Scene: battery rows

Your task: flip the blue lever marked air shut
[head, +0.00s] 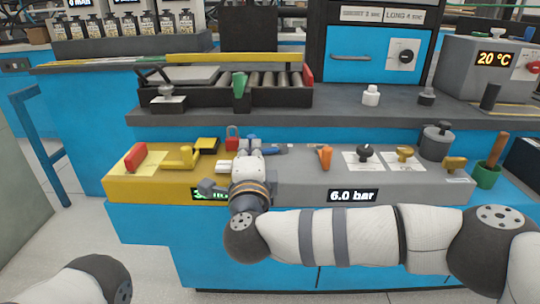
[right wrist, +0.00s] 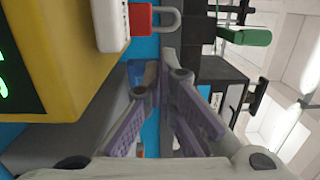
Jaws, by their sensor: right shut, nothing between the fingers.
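The blue lever (head: 273,149) lies low on the grey part of the console, pointing right, partly hidden behind my right gripper (head: 249,147). Its marking cannot be read. My right gripper is over the console, right at the lever's left end; whether it touches cannot be told. In the right wrist view its purple-padded fingers (right wrist: 163,85) are shut with nothing held, and a blue part (right wrist: 137,70) shows beside the tips. My left gripper is out of view.
An orange lever (head: 324,156) and black knob (head: 365,152) stand to the right. A shelf (head: 340,117) runs behind.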

